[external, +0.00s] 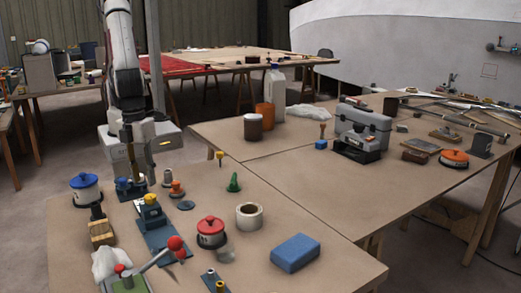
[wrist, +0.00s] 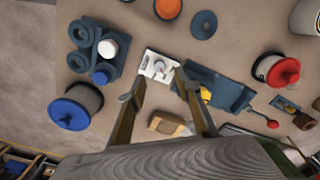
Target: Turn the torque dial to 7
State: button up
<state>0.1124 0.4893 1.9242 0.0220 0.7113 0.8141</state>
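A small white plate with dark markings (wrist: 158,65) lies on the bench in the wrist view. It looks like the torque dial, but its numbers and pointer are too small to read. In the external view I cannot make it out. My gripper (wrist: 160,86) is open, pointing down, with its two fingers apart on either side of the plate's near edge. In the external view my gripper (external: 139,179) is low over the left bench. I cannot tell whether it touches the plate.
A dark blue fixture with a yellow top (external: 152,218) stands close beside the plate. A blue holder with rings (wrist: 82,47) and a blue-lidded pot (external: 86,190) are on the other side. A wooden block (wrist: 167,124) lies near the fingers. A red-lidded pot (external: 210,233) stands farther right.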

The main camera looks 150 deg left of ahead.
jog(key=shift+f, duration=3.1)
jog(key=shift+c, duration=0.5)
grip_shut()
